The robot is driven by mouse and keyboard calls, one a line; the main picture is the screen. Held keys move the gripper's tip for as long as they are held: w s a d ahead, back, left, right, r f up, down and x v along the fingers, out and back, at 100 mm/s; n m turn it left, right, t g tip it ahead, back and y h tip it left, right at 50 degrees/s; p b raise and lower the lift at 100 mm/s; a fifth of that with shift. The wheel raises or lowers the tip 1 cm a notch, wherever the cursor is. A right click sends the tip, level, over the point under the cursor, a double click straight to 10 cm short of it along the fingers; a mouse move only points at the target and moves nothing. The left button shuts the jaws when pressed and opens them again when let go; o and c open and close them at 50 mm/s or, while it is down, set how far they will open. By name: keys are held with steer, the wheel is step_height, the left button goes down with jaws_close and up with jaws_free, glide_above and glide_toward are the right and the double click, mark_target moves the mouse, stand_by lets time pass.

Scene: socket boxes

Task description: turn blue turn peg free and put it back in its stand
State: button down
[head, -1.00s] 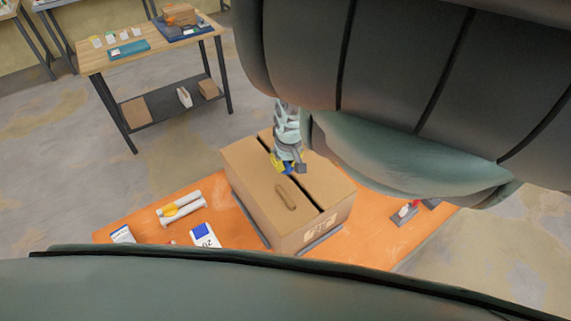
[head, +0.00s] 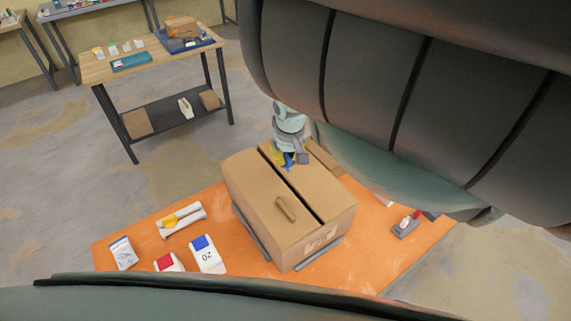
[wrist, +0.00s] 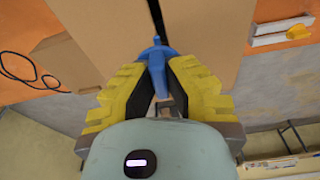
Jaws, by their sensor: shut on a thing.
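A cardboard box (head: 257,190) with a dark slot across its top stands on the orange table (head: 180,256). My gripper (head: 287,159) is at the far end of this slot. It is shut on the blue turn peg (head: 289,161). In the wrist view the yellow fingers (wrist: 156,78) close on the blue peg (wrist: 156,58) from both sides. The peg's tip and crosspiece lie over the slot's end. Whether the peg is still seated in the box cannot be told. I cannot identify its stand.
White cartons with blue (head: 207,254) and red (head: 168,262) patches and white rolls (head: 181,219) lie left of the box. A small grey holder with a red-and-white item (head: 406,224) is on the right. A wooden workbench (head: 150,55) stands behind.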

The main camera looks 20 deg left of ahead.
mark_target(286, 155)
steer(key=shift+r+p, duration=0.3)
steer(key=shift+r, duration=1.2)
steer(key=shift+r+p, duration=2.4)
steer(key=shift+p, duration=0.05)
steer(key=shift+f, duration=0.1)
